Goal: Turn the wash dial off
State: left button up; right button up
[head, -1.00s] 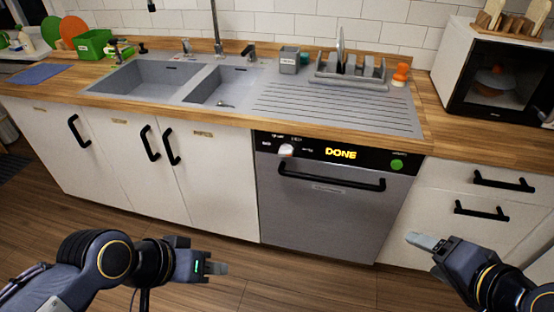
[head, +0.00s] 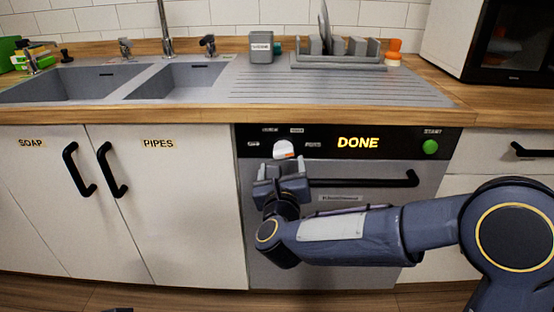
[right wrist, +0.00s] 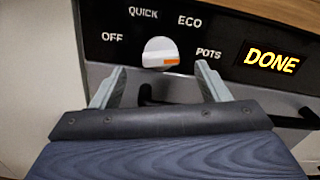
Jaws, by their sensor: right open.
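The wash dial (head: 283,149) is a round white knob with an orange mark, on the black panel of the dishwasher (head: 350,225). In the right wrist view the dial (right wrist: 160,50) has OFF, QUICK, ECO and POTS labels around it, and its orange mark points right, toward the POTS side. The display (head: 358,143) reads DONE. My right gripper (head: 282,167) is open and empty just in front of and below the dial. In the right wrist view its fingertips (right wrist: 160,73) are left and right of the dial, apart from it.
The dishwasher's black handle (head: 365,180) runs just right of my right gripper. A green start button (head: 430,147) is at the panel's right. The wooden counter edge (head: 200,116) runs above the panel. A cabinet door labelled PIPES (head: 175,200) is at left.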

aim_at(283, 153)
jog(key=w, duration=0.5)
jog(key=shift+w, duration=0.4)
jog(key=c, duration=1)
